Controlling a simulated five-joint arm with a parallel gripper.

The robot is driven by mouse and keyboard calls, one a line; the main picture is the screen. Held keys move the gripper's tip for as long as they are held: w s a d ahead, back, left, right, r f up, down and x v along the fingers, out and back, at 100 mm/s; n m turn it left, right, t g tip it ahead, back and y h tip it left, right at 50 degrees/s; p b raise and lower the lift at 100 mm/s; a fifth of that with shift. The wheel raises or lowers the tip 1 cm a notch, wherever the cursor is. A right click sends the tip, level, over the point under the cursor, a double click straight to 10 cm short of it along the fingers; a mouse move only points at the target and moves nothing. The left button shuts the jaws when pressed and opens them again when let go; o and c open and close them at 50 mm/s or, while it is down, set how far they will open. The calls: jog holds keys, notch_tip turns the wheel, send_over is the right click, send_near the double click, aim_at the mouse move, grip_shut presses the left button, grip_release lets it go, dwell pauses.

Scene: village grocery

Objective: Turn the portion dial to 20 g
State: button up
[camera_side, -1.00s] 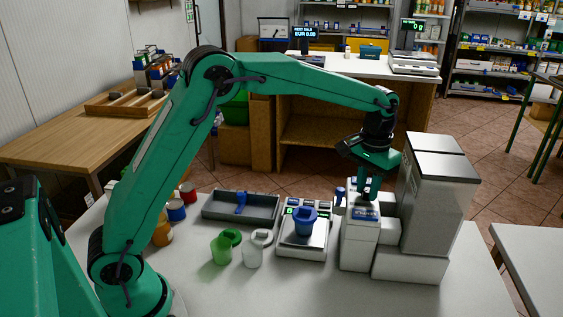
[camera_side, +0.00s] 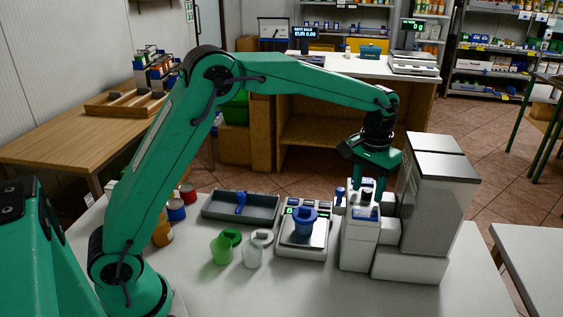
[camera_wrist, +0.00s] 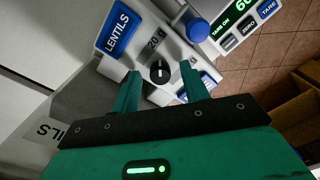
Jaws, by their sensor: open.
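The portion dial (camera_wrist: 159,71) is a small black knob with a white pointer line, on a white dispenser face in the wrist view. A "20" marking (camera_wrist: 154,42) shows just above it. A blue LENTILS label (camera_wrist: 119,30) is to its upper left. My gripper (camera_wrist: 161,75) is open, with one green finger on each side of the dial; I cannot tell whether either touches it. In the side view my gripper (camera_side: 365,180) hangs over the top of the white dispenser (camera_side: 359,245), and the dial is not clearly visible there.
A scale (camera_side: 302,253) with a blue cup (camera_side: 305,223) stands left of the dispenser. A tall hopper (camera_side: 440,195) is close on the right. A blue knob (camera_wrist: 196,28) is near the dial.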

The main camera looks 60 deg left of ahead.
aim_at(368, 190)
jog(key=shift+r, duration=0.1)
notch_tip(368, 190, up, 7)
jog(key=shift+r, duration=0.35)
dwell(0.3)
jog(key=shift+s+a, duration=0.1)
jog(key=shift+s+a+r, duration=0.1)
jog(key=shift+s+r, duration=0.1)
jog(key=shift+r, duration=0.1)
jog(key=s+a+r+t, duration=0.2)
jog(key=s+a+r, duration=0.1)
jog(key=s, duration=0.4)
jog(key=s+a+r+t, duration=0.1)
jog(key=s+a+r, duration=0.1)
jog(key=s, duration=0.6)
jog(key=s+a+f+t, duration=0.1)
jog(key=s+f, duration=0.2)
jog(key=s, duration=0.4)
jog(key=s+a+f+m+t, duration=0.1)
jog(key=s+a+f, duration=0.1)
jog(key=s, duration=0.5)
jog(key=shift+s+a+f+t, duration=0.2)
jog(key=shift+f+t, duration=0.1)
jog(key=shift+f, duration=0.25)
